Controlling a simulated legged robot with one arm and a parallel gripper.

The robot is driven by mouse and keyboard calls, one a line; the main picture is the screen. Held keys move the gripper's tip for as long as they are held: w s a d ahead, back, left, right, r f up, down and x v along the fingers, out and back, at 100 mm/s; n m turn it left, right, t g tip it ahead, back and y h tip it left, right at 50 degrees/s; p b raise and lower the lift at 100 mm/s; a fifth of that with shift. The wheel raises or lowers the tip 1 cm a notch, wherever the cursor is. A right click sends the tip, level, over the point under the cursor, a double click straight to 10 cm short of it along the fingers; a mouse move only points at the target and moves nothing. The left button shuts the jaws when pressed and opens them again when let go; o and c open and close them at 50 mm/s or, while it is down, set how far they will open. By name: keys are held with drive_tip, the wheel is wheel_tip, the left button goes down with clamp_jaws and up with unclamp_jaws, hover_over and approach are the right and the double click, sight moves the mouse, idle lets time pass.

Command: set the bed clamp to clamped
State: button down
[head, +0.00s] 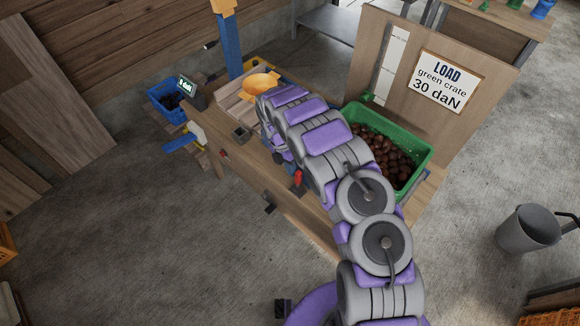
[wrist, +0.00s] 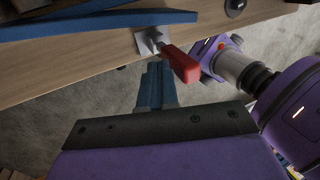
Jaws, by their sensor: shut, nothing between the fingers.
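The bed clamp shows as a red lever (wrist: 182,64) on a pale metal bracket (wrist: 149,41) at the wooden bench's edge in the wrist view. In the head view the red lever (head: 297,178) is at the bench's front side, beside my arm. My gripper's blue fingers (wrist: 157,72) are shut and empty in the wrist view. Their tips are just below the bracket and close to the left of the lever; I cannot tell whether they touch it. In the head view my arm hides the fingers.
A green crate (head: 424,152) of chestnuts stands on the bench, right of my arm. Behind it a sign (head: 446,82) reads "LOAD green crate 30 daN". A grey bucket (head: 525,243) stands on the floor at right.

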sight(299, 174)
drive_tip(key=shift+s+d+r+p, duration=0.2)
drive_tip(key=shift+p, duration=0.5)
drive_tip(key=shift+s+d+r+t+y+p, duration=0.15)
drive_tip(key=shift+t+y+p, duration=0.15)
drive_tip(key=shift+p, duration=0.6)
drive_tip(key=p, duration=0.3)
drive_tip(key=s+d+t+y+p, duration=0.1)
drive_tip(key=p, duration=0.2)
drive_tip(key=shift+s+r+p, duration=0.15)
drive_tip(key=shift+r+p, duration=0.2)
drive_tip(key=shift+p, duration=0.05)
drive_tip(key=d+t+y+p, duration=0.1)
drive_tip(key=p, duration=0.3)
drive_tip(key=shift+s+p, duration=0.35)
drive_tip(key=shift+s, duration=0.05)
drive_tip(key=s+d+f+p, duration=0.3)
drive_tip(key=d+p, duration=0.1)
drive_tip(key=p, duration=0.4)
drive_tip(key=shift+s, duration=0.4)
